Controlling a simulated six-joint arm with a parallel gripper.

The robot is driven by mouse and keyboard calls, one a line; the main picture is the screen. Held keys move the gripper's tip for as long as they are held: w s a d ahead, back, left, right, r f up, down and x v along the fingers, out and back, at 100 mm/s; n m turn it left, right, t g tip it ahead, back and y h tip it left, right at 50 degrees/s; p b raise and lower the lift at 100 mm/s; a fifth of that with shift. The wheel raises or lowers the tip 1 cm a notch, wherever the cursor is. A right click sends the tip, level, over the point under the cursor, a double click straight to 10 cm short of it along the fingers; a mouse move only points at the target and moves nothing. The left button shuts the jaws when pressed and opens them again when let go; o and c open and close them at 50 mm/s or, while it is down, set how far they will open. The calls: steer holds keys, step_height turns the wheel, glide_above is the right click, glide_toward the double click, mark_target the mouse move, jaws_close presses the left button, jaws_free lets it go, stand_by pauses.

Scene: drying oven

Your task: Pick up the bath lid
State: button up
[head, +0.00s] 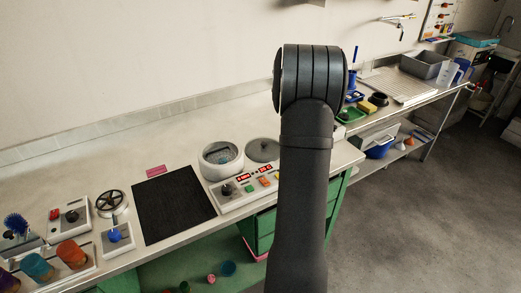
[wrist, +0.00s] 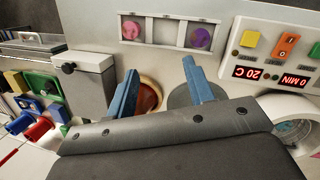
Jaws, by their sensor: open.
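The bath lid (head: 262,150) is a flat grey disc with a dark knob. In the head view it lies on the bench just right of the open round white bath (head: 221,160). In the wrist view a grey disc (wrist: 176,98), which looks like the lid, is partly hidden behind my right finger. My gripper (wrist: 159,66) shows two blue fingers spread apart with nothing held between them. The bath rim (wrist: 297,130) shows at the right edge of the wrist view. My arm hides the gripper in the head view.
A control panel (head: 247,187) with red displays stands in front of the bath and lid. A brown round thing in a cream bowl (wrist: 150,96) shows between my fingers. A black mat (head: 173,208) lies left of the bath. The bench behind is clear.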

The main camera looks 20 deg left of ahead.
steer(key=w+a+r+m+y, duration=0.1)
steer(key=a+r+m+y, duration=0.2)
steer(key=a, duration=0.4)
steer(key=w+a+r+m, duration=0.2)
steer(key=a+r+m, duration=0.1)
steer(key=a+m, duration=0.3)
steer(key=n, duration=0.1)
glide_toward(264, 143)
steer(key=shift+t, duration=0.3)
step_height(264, 143, down, 9)
steer(key=shift+w+r, duration=0.1)
steer(key=shift+w, duration=0.05)
jaws_close()
